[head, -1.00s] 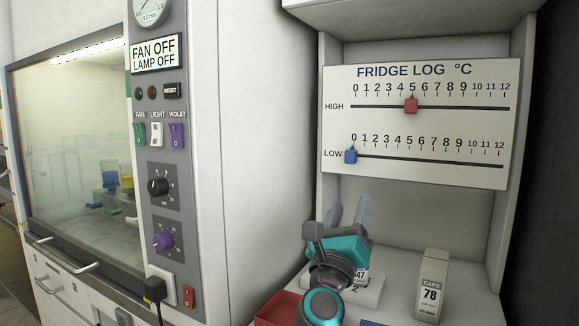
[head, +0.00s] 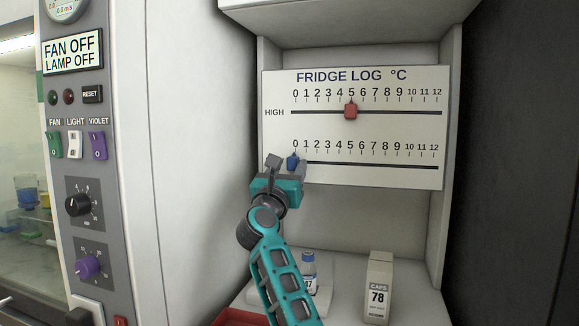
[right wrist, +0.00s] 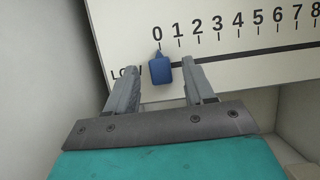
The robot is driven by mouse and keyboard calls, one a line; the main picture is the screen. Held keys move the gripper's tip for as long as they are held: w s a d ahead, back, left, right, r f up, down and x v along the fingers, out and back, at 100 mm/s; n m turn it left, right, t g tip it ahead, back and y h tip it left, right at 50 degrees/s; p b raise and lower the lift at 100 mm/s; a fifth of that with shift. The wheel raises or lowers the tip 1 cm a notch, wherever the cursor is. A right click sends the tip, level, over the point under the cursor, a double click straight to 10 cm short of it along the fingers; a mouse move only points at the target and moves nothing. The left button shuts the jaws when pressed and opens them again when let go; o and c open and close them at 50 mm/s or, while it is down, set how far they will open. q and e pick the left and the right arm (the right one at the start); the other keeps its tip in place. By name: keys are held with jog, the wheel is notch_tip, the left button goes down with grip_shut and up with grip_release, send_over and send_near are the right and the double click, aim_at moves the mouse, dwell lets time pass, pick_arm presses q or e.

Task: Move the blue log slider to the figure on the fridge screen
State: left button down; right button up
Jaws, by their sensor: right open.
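The blue log slider (head: 293,161) sits at 0 on the LOW scale of the white FRIDGE LOG board (head: 370,177). In the right wrist view the blue slider (right wrist: 160,70) stands between the two fingers of my right gripper (right wrist: 162,80), with a gap to each finger. My right gripper (head: 287,163) is open and raised in front of the board's lower left, partly covering the LOW label. The red slider (head: 351,111) on the HIGH scale is at 5. The fridge screen is not in view. My left gripper is not in view.
A CAPS 78 box (head: 378,290) and a blue-capped bottle (head: 308,268) stand on the shelf below the board. At the left is a cabinet panel with switches (head: 75,145), knobs and a FAN OFF LAMP OFF display (head: 72,53). The board's right side is clear.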

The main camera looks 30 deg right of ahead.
jog(key=shift+w+d+r, duration=0.25)
jog(key=shift+w+d, duration=0.2)
jog(key=shift+d, duration=0.05)
jog(key=shift+c, duration=0.4)
grip_shut()
